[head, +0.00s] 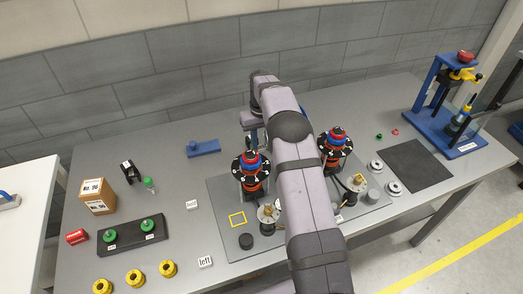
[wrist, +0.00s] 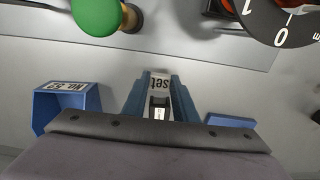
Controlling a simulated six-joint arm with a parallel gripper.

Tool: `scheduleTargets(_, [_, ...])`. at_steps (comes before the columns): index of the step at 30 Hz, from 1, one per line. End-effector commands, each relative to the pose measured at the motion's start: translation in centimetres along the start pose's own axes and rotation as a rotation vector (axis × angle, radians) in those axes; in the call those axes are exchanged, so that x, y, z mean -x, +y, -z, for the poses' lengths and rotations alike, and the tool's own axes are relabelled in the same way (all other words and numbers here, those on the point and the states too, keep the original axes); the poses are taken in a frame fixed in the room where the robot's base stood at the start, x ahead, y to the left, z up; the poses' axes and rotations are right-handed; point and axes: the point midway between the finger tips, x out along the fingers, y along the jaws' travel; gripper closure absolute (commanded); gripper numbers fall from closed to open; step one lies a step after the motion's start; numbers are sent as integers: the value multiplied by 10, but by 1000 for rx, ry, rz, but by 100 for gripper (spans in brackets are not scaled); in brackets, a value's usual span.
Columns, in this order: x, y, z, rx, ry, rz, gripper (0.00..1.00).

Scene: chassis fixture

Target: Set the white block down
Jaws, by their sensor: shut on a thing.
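My gripper (wrist: 160,100) shows in the wrist view with two blue fingers shut on a white block (wrist: 160,82) that reads "set". The block sits between the fingertips, over grey surface. I cannot tell whether it touches the surface below. In the head view my arm reaches over the middle of the table and hides the fingers and the held block. Another white block (head: 205,262), reading "left", lies at the front of the table, and a small white block (head: 192,205) lies left of the grey plate.
A green knob (wrist: 97,15) and a numbered black dial (wrist: 285,18) are close in the wrist view. A blue box (wrist: 68,104) marked "No. 52" is left of the fingers.

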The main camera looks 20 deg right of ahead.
Motion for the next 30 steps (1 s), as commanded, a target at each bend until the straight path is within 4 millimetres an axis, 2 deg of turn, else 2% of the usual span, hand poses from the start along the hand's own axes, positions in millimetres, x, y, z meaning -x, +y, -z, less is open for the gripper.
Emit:
scheduleTargets(9, [-32,0,-1,0,-4,1,95])
scheduleTargets(23, [-40,0,-1,0,-2,0,95])
scheduleTargets(24, [-39,0,-1,0,-1,0,70])
scheduleTargets(26, [-39,0,-1,0,-1,0,56])
scheduleTargets(30, [-38,0,-1,0,-1,0,56])
